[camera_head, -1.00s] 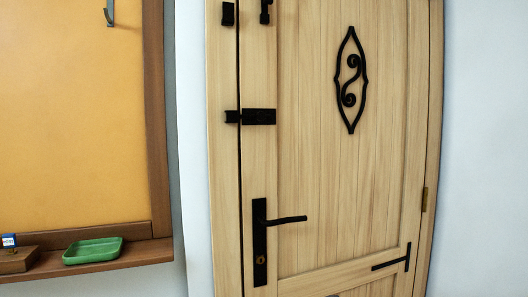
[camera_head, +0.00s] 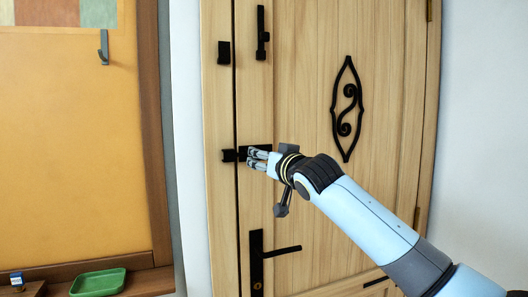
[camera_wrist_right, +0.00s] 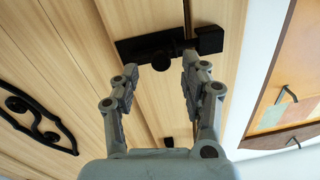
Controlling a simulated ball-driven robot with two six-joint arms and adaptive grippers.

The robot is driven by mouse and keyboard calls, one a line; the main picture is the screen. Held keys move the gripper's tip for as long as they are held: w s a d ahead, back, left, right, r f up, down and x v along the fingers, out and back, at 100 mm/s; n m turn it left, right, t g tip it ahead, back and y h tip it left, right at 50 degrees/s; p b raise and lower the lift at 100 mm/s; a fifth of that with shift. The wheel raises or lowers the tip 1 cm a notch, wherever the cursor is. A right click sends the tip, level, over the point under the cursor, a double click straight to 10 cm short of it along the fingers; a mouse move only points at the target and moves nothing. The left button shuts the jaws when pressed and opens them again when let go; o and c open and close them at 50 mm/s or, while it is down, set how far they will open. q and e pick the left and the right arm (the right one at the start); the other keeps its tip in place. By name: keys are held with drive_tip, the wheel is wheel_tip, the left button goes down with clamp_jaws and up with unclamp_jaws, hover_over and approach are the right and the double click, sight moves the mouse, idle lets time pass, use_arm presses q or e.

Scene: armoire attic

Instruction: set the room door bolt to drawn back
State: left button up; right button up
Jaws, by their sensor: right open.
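The room door (camera_head: 300,110) is pale wood and looks closed. Its black bolt (camera_head: 257,148) lies level near the door's left edge, with a black keep (camera_head: 228,155) on the frame beside it. In the wrist view the bolt (camera_wrist_right: 140,46) has a round knob (camera_wrist_right: 161,64), and its bar seems to reach the keep (camera_wrist_right: 209,40). My right gripper (camera_head: 256,160) is in front of the bolt and partly hides it. In the wrist view its open fingers (camera_wrist_right: 160,80) stand either side of the knob's line, holding nothing. My left gripper is not in view.
A black handle (camera_head: 257,265) sits below the bolt, and a black upright latch (camera_head: 262,35) above it. A scroll ornament (camera_head: 347,108) is on the door's right. A green tray (camera_head: 98,284) rests on a ledge at lower left, under an orange board (camera_head: 75,150).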

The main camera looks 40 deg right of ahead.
drive_tip(key=shift+w+d, duration=0.15)
drive_tip(key=shift+w, duration=0.6)
drive_tip(key=shift+w+d, duration=0.1)
drive_tip(key=shift+w, duration=0.65)
drive_tip(key=shift+c, duration=0.4)
clamp_jaws()
